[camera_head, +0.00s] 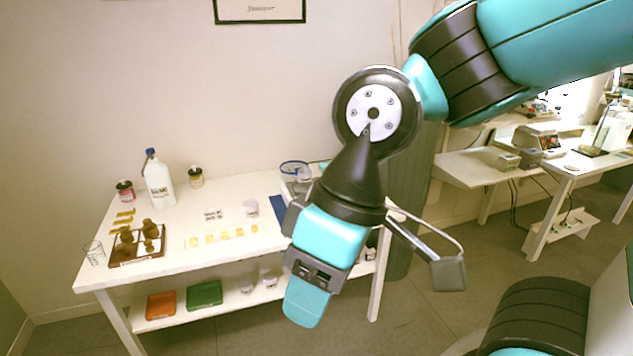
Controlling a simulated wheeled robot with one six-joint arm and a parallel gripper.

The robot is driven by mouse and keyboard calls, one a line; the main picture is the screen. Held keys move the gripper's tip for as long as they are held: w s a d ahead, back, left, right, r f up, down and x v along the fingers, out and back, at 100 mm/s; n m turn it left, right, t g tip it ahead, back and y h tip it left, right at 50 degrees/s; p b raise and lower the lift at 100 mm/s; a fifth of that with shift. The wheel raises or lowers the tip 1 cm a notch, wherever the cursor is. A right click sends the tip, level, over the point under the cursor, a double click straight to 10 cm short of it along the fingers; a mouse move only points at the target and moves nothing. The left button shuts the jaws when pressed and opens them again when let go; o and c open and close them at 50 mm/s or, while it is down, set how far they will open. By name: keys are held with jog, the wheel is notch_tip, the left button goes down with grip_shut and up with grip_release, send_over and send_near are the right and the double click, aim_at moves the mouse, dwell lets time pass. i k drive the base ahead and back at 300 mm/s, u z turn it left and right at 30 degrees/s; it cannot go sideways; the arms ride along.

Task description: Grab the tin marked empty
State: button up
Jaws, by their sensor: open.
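No tin can be made out as marked empty; the labels are too small to read. Two small whitish containers stand on the white table: a low one with dark print (212,214) and a rounder one (251,208). More small white containers (270,279) sit on the lower shelf. A dark-capped jar (125,190) and another jar (196,177) stand at the back of the table. My gripper (308,300) is open and hangs in front of the table's right part, pointing down. It is apart from all the containers and hides part of the table's right end.
The white table (150,285) also holds a white bottle (159,183), a brown tray (137,258) with dark weights, a clear glass (94,252) and a row of yellowish pieces (225,235). Orange (161,305) and green (204,294) trays lie on the shelf. Another bench (480,163) stands right.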

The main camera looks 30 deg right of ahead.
aim_at(305, 175)
jog(key=z, duration=0.55)
jog(key=i, duration=0.7)
jog(key=z, duration=0.6)
jog(key=i, duration=0.75)
jog(key=u, duration=0.55)
jog(key=i, duration=0.75)
jog(key=u, duration=0.55)
